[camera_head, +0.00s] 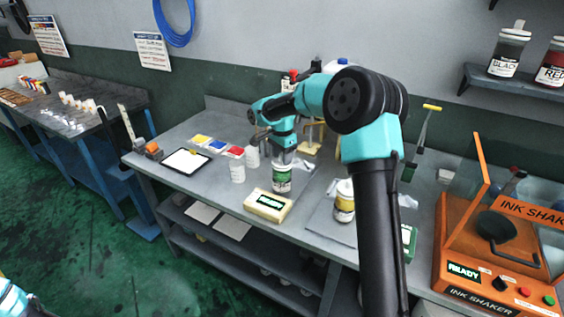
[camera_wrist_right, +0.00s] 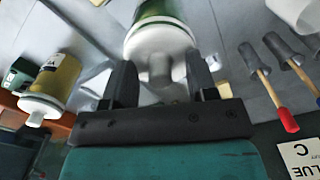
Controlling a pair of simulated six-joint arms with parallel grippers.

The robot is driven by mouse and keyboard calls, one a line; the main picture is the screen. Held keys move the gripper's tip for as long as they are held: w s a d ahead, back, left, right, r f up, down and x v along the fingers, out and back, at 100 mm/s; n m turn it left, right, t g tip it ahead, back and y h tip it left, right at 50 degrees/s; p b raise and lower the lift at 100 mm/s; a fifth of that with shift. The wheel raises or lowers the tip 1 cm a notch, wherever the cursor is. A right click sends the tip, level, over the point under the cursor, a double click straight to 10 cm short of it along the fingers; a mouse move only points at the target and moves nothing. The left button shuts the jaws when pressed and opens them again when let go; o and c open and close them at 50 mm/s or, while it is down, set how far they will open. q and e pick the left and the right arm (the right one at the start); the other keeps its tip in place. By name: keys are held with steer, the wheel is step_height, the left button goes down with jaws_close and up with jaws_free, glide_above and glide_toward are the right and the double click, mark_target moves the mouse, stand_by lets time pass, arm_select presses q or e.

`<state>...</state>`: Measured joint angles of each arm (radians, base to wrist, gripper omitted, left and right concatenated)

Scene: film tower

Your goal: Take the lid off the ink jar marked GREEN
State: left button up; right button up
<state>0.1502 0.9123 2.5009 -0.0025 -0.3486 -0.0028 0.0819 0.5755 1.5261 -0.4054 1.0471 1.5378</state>
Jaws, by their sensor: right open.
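The GREEN ink jar (camera_head: 281,182), with a green and white label, stands upright on the workbench. My right gripper (camera_head: 284,158) is directly above it and hides most of its top. In the right wrist view the jar's green body (camera_wrist_right: 157,8) shows with its white lid (camera_wrist_right: 158,38) on; a pale knob sticks up from the lid. My right gripper (camera_wrist_right: 162,85) is open there, one finger on each side of the knob. I cannot tell if they touch it. My left gripper is out of view.
A yellow-banded jar (camera_head: 344,203) stands to the right on the bench. A white cup (camera_head: 237,172) stands to the left. The orange ink shaker (camera_head: 463,240) is at far right.

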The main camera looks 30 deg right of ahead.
jaws_close()
stand_by(0.4)
steer(key=shift+r, duration=1.55)
steer(key=shift+s+a+r, duration=0.1)
steer(key=shift+s+r, duration=0.05)
steer(key=shift+r, duration=0.15)
steer(key=s+a+r, duration=0.1)
steer(key=s+a, duration=0.7)
steer(key=s, duration=0.5)
steer(key=shift+s+r, duration=0.15)
steer(key=shift+s, duration=0.05)
steer(key=shift+a, duration=0.1)
